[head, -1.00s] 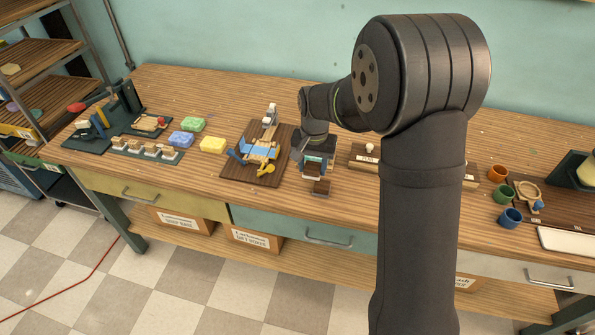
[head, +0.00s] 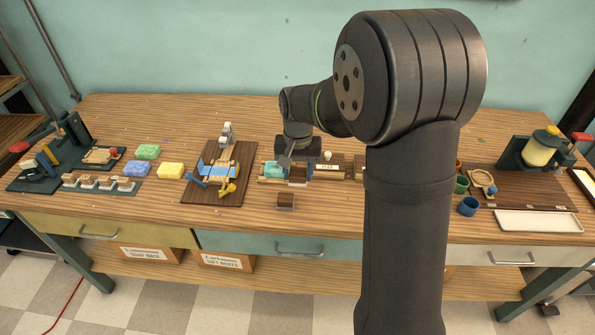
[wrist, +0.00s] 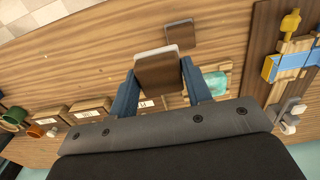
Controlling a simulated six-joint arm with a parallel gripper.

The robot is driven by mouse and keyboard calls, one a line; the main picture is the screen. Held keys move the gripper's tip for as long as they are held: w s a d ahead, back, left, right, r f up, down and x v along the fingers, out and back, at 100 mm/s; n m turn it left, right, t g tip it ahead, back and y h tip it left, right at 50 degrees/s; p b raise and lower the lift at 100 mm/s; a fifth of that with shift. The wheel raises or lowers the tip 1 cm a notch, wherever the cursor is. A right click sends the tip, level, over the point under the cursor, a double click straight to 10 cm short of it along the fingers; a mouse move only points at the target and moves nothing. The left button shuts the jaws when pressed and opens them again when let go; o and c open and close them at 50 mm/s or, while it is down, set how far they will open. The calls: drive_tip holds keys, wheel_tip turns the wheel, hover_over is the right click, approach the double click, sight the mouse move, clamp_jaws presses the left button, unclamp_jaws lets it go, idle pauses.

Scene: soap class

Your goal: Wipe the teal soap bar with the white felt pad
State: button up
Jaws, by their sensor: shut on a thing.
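My gripper (wrist: 160,82) is shut on a brown block with a white layer along its edge (wrist: 158,74), which looks like the white felt pad. In the head view the block (head: 298,174) hangs under my gripper (head: 297,160). The teal soap bar (head: 272,170) lies just left of the block in the head view, on a wooden holder. In the wrist view the teal bar (wrist: 218,84) is right of the right finger, partly hidden by it. I cannot tell whether the pad touches anything.
Another brown block (head: 286,201) lies on the open bench in front. A dark board with a blue and yellow fixture (head: 217,172) stands to the left. Sponges (head: 170,170) lie further left. Labelled wooden blocks (head: 327,170) stand right of my gripper, and cups (head: 467,206) further right.

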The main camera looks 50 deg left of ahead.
sight(266, 166)
drive_tip(key=shift+w+a+n, duration=0.25)
drive_tip(key=shift+a+n, duration=0.25)
drive_tip(key=shift+n, duration=0.2)
drive_tip(key=shift+w+a+n, duration=2.7)
drive_tip(key=shift+a+n, duration=2.7)
drive_tip(key=shift+n, duration=2.9)
drive_tip(key=shift+f, duration=3)
drive_tip(key=shift+s+a+f, duration=0.55)
drive_tip(key=shift+f, duration=0.1)
drive_tip(key=shift+c, duration=0.5)
drive_tip(key=shift+s+a+f, duration=0.1)
drive_tip(key=shift+s+a, duration=1.75)
drive_tip(key=shift+s, duration=0.05)
drive_tip(key=shift+w+d, duration=2.35)
drive_tip(key=shift+w, duration=0.05)
drive_tip(key=shift+w+d+r, duration=0.1)
drive_tip(key=shift+r, duration=0.1)
wheel_tip(266, 166, up, 8)
drive_tip(key=shift+f, duration=0.1)
